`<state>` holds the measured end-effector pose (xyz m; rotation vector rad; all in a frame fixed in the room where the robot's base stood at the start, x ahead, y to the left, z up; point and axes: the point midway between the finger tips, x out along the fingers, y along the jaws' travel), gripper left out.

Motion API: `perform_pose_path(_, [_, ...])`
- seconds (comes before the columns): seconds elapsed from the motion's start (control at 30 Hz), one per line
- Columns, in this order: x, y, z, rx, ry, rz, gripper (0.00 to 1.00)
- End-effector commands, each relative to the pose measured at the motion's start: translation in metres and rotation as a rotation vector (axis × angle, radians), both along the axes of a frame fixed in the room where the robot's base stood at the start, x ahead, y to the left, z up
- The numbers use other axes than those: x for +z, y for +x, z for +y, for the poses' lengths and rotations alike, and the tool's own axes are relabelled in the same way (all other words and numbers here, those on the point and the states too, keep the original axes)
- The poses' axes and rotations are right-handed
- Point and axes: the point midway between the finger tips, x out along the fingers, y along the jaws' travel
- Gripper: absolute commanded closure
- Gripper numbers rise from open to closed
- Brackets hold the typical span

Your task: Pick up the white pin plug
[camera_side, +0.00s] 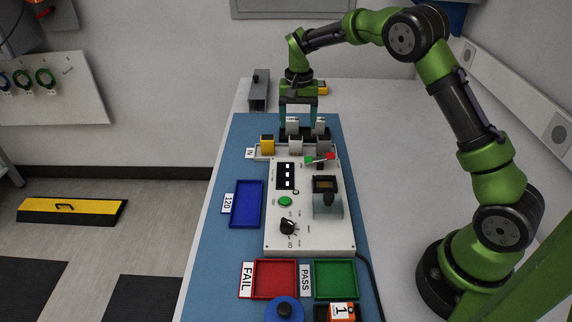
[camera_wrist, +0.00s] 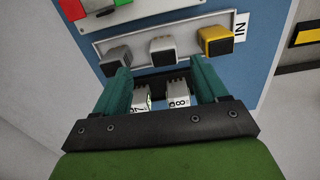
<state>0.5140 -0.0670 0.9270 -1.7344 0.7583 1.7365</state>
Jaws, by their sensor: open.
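The in-tray (camera_side: 257,156) holds a yellow plug (camera_side: 267,145), a pale whitish plug (camera_side: 296,146) in the middle and a grey plug (camera_side: 323,146). In the wrist view the pale plug (camera_wrist: 162,51) sits between the grey (camera_wrist: 115,58) and yellow (camera_wrist: 215,41) ones. Two small white ridged blocks (camera_side: 292,126) (camera_side: 320,125) stand behind the tray; they also show in the wrist view (camera_wrist: 141,101) (camera_wrist: 178,97) between my fingers. I cannot tell surely which is the white pin plug. My gripper (camera_side: 299,125) is open, pointing down behind the tray; its fingers (camera_wrist: 161,80) are apart.
A white tester panel (camera_side: 310,235) with knobs stands in front of the tray. A blue bin (camera_side: 246,205), red bin (camera_side: 275,279) and green bin (camera_side: 335,279) lie around it. A grey block (camera_side: 258,92) stands at the back left.

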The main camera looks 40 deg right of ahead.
Motion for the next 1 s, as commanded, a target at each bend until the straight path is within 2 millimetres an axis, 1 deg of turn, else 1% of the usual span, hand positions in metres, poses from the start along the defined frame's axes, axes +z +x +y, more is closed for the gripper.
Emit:
perform_pose_path(0.03, [-0.01, -0.001, 0.0, 0.0, 0.002, 0.003, 0.28])
perform_pose_path(0.1, [-0.02, 0.0, 0.0, 0.0, 0.001, 0.002, 0.28])
perform_pose_path(0.37, [-0.04, 0.002, -0.001, 0.0, 0.001, 0.001, 0.28])
perform_pose_path(0.53, [-0.065, 0.008, -0.003, 0.0, 0.001, 0.002, 0.28])
perform_pose_path(0.63, [-0.078, 0.008, -0.002, -0.001, 0.002, 0.001, 0.28])
perform_pose_path(0.77, [-0.085, 0.008, -0.002, -0.001, 0.001, -0.001, 0.28])
perform_pose_path(0.97, [-0.085, 0.008, -0.002, 0.0, 0.001, -0.001, 0.28])
perform_pose_path(1.0, [-0.085, 0.008, -0.002, 0.0, 0.001, -0.001, 0.34])
